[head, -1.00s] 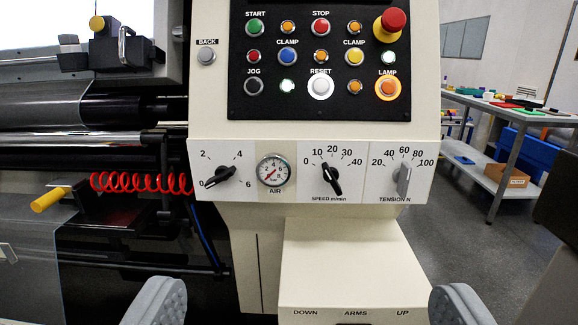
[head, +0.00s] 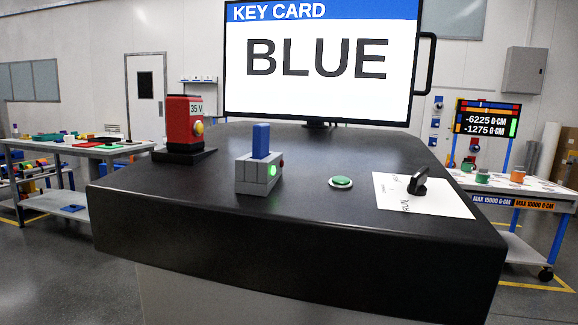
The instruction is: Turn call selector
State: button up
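A black knob (head: 418,183) stands on a white plate (head: 424,204) at the right of a black console top; it looks like the call selector. Small lettering on the plate is too slanted and small to read surely. The knob's handle leans up and to the right. My gripper is not in view now, so its opening and its place relative to the knob do not show.
On the black console top (head: 300,222) are a green button (head: 340,182), a grey block with a blue upright piece (head: 260,142) and a red device marked 35 V (head: 184,122). A screen (head: 318,66) reads KEY CARD BLUE. Tables (head: 82,150) stand behind at both sides.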

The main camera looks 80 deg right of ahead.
aim_at(417, 187)
jog(key=z, duration=2.35)
